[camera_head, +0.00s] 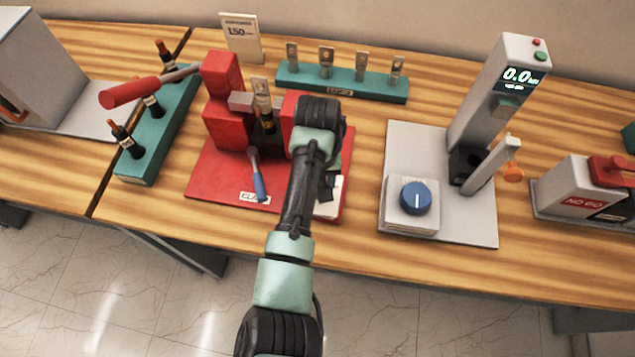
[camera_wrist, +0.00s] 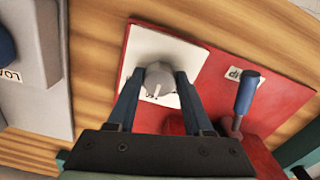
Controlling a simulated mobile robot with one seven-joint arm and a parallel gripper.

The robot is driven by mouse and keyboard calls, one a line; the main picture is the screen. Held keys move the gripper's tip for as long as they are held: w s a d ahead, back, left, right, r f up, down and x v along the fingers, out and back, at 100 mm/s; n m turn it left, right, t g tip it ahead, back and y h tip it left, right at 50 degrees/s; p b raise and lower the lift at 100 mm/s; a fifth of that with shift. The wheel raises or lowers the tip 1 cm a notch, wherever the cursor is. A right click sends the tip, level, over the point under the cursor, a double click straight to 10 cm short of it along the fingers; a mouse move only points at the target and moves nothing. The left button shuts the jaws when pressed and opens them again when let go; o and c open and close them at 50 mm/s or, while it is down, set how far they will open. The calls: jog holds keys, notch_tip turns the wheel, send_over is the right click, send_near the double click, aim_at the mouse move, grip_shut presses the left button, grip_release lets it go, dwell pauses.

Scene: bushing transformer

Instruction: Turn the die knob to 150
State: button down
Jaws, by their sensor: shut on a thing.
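The die knob (camera_wrist: 157,78) is grey and round with a pale pointer line, on a white dial plate (camera_wrist: 190,56) in the wrist view. My gripper (camera_wrist: 158,76) is shut on the die knob, one blue-grey finger on each side of it. The dial's markings are mostly hidden or too small to read. In the head view my gripper (camera_head: 328,187) is at the front right of the red press base (camera_head: 215,178). My arm hides the knob there, and only part of the white plate (camera_head: 330,208) shows.
A sign reading 150 (camera_head: 241,38) stands behind the red press. A blue-handled lever (camera_head: 258,185) is left of my gripper. A green rack with lugs (camera_head: 340,84) stands behind. A grey tester with a blue knob (camera_head: 415,197) is at right, with bare wood between.

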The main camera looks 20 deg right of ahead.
jog(key=shift+r, duration=0.1)
jog(key=shift+c, duration=1.5)
grip_release()
notch_tip(320, 180, up, 13)
jog(key=p, duration=0.2)
